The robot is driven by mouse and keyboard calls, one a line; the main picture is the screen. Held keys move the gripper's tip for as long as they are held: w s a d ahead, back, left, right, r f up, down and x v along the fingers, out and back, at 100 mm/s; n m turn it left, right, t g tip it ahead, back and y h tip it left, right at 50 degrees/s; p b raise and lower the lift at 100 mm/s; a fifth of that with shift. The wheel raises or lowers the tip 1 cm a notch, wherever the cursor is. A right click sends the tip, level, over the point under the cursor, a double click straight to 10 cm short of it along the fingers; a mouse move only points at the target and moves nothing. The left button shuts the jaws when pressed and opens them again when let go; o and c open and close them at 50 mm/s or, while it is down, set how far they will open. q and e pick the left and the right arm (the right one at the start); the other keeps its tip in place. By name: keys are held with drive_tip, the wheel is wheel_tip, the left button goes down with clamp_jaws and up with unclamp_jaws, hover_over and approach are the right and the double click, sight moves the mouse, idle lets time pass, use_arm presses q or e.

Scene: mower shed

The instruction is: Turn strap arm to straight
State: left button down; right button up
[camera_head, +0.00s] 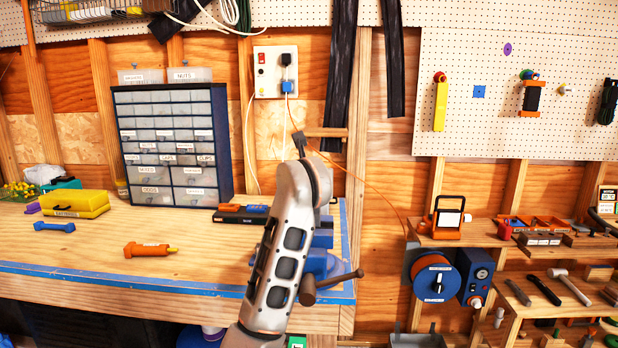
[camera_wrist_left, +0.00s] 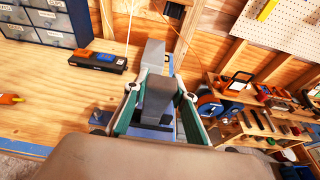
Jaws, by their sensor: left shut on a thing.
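My left gripper (camera_wrist_left: 163,86) shows in the left wrist view. Its two green-padded fingers close on a dark grey block (camera_wrist_left: 158,100), one finger on each side. A lighter grey upright piece (camera_wrist_left: 152,54) stands just beyond the fingertips. I cannot tell for sure whether the held block is the strap arm, or at what angle it stands. In the head view my own arm hides the gripper and the held thing. Blue vise parts (camera_head: 322,262) show beside my arm at the bench's right end. My right gripper is in neither view.
The workbench (camera_head: 90,240) carries a drawer cabinet (camera_head: 170,140), a yellow case (camera_head: 75,203), an orange tool (camera_head: 148,250) and a black-orange level (camera_head: 240,214). A blue reel (camera_head: 436,283) and tool shelves stand right. A vise handle (camera_head: 332,282) juts out by my arm.

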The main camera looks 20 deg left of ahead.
use_arm(q)
drive_tip(key=p, duration=0.1)
drive_tip(key=w+g+p, duration=0.1)
drive_tip(key=shift+a+r+g+p, duration=0.25)
drive_tip(key=shift+r+g+p, duration=0.05)
drive_tip(key=shift+r+p, duration=0.1)
drive_tip(key=shift+w+f+h, duration=0.25)
drive_tip(key=shift+w+h, duration=0.05)
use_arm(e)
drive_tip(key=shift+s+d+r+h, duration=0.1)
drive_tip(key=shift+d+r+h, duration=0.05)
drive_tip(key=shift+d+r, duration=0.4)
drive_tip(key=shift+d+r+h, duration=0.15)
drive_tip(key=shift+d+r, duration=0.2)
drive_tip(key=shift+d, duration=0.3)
use_arm(q)
drive_tip(key=c, duration=2.1)
unclamp_jaws()
drive_tip(key=o, duration=0.5)
drive_tip(key=shift+f, duration=0.1)
drive_tip(key=shift+w+f, duration=0.1)
drive_tip(key=shift+w, duration=0.05)
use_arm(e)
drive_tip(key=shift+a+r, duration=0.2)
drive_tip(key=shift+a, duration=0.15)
